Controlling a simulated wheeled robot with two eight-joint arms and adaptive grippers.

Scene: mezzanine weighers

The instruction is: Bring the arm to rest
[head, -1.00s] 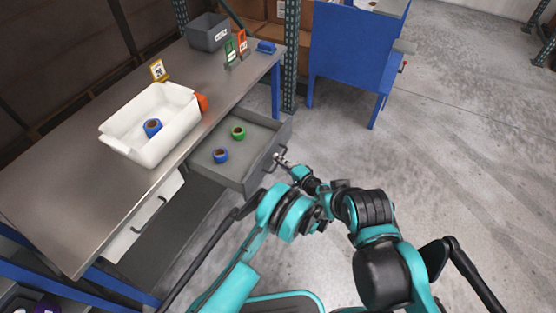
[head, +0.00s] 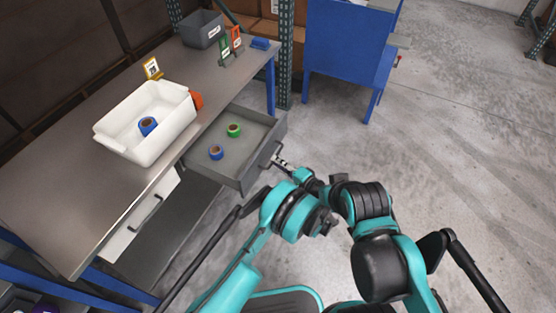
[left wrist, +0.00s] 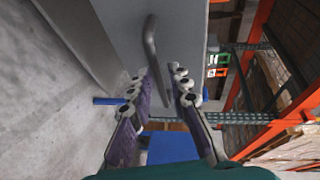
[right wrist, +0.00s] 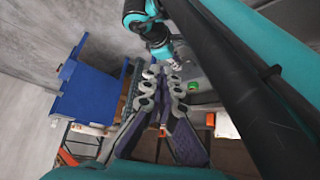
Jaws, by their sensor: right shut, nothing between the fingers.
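My left gripper (head: 281,161) is beside the handle (head: 268,163) of the pulled-out grey drawer (head: 243,178). In the left wrist view the handle (left wrist: 153,45) shows between and beyond the fingers (left wrist: 158,78). The fingers stand a little apart with small gaps beside the bar, and nothing is held. My right gripper (right wrist: 165,75) is shut and empty in the right wrist view, held in the air, with my left arm beyond it. In the drawer lie a blue roll (head: 216,152) and a green roll (head: 234,130).
The workbench (head: 60,185) bears a white bin (head: 165,140) with a blue roll (head: 148,126) inside, a grey box (head: 202,30) and small label stands (head: 230,46). A blue cabinet (head: 345,45) stands behind. The floor at right is clear.

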